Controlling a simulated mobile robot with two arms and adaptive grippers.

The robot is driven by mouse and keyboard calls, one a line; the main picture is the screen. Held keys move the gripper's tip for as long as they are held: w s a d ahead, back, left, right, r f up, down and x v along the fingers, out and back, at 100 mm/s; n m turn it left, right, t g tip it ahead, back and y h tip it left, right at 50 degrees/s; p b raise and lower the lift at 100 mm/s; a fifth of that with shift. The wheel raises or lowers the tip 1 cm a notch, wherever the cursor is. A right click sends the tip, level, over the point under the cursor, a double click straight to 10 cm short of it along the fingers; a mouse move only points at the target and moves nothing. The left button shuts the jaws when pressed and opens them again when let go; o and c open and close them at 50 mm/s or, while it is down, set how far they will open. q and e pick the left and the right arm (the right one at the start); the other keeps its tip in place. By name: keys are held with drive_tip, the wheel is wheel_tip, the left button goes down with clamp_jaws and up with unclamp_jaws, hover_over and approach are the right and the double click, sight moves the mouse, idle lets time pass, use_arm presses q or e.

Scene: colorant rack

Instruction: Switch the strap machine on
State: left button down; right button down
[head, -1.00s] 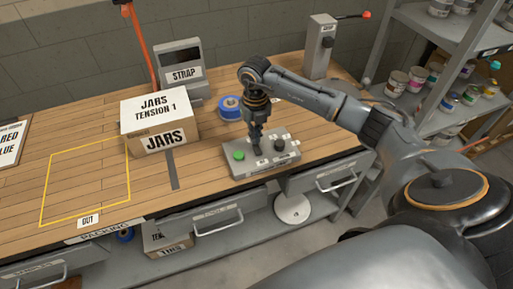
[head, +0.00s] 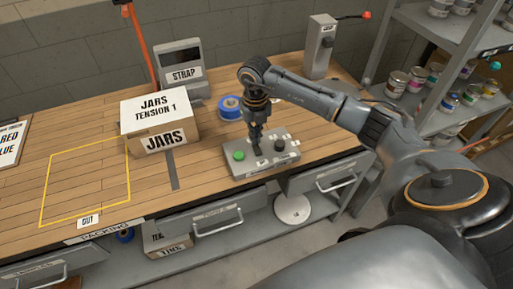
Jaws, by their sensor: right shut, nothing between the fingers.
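The strap machine (head: 181,59) is a grey unit labelled STRAP at the back of the wooden bench. A grey control box (head: 238,170) sits near the bench's front edge, with a green button (head: 239,155) on the left and a black knob (head: 279,145) on the right. My right gripper (head: 257,149) is shut and empty, pointing down at the middle of the control box, between the button and the knob. I cannot tell whether its tips touch the box. The gripper hides part of the box top. My left gripper is not in view.
A box labelled JARS, TENSION 1 (head: 157,107) stands left of the control box. A blue spool (head: 230,104) lies behind it. A grey post with a red-tipped lever (head: 318,50) stands at the back right. The yellow-outlined area (head: 86,178) on the left is clear.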

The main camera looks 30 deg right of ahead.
drive_tip(key=shift+f+b, duration=0.8)
drive_tip(key=shift+f, duration=0.3)
idle(0.4)
drive_tip(key=shift+r+p, duration=2.35)
drive_tip(key=shift+r, duration=1.25)
drive_tip(key=shift+f, duration=0.1)
